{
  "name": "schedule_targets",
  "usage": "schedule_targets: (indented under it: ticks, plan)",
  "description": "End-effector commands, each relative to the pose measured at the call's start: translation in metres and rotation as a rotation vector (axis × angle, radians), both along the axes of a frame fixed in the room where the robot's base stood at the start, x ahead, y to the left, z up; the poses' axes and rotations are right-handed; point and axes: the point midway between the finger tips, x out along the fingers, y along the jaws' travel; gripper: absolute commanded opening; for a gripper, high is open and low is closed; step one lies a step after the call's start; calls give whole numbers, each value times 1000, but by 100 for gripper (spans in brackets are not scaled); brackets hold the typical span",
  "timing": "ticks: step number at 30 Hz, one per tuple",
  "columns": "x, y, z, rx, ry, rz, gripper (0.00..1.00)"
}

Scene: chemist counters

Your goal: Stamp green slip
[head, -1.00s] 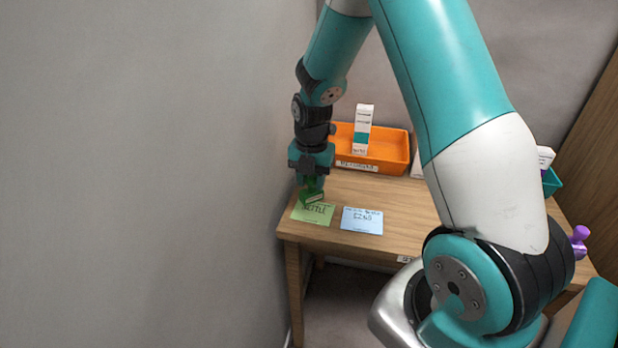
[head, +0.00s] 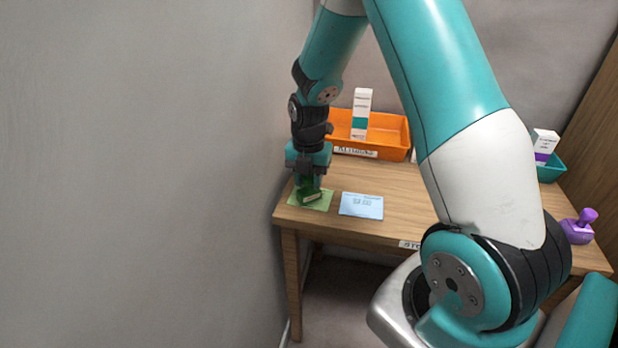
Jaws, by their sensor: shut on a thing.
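The green slip (head: 322,205) lies flat near the left front corner of the wooden counter. My gripper (head: 309,181) points down over it and is shut on a green stamp (head: 311,194). The stamp's base is at the slip, covering its middle; I cannot tell if it is pressing or just above. Any mark on the slip under the stamp is hidden. A blue slip (head: 362,205) lies to the right of the green one, apart from it.
An orange tray (head: 395,152) with a white and teal box (head: 361,114) stands behind. At right are a teal tray (head: 553,171), a white and purple box (head: 544,146) and a purple stamp (head: 579,227). A grey wall (head: 140,180) is close on the left.

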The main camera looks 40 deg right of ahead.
Motion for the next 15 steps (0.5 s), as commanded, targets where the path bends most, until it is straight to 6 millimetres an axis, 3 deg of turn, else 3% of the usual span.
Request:
schedule_targets:
  ticks: [15]
  plan:
    - [0,0,-4,0,0,0,20]
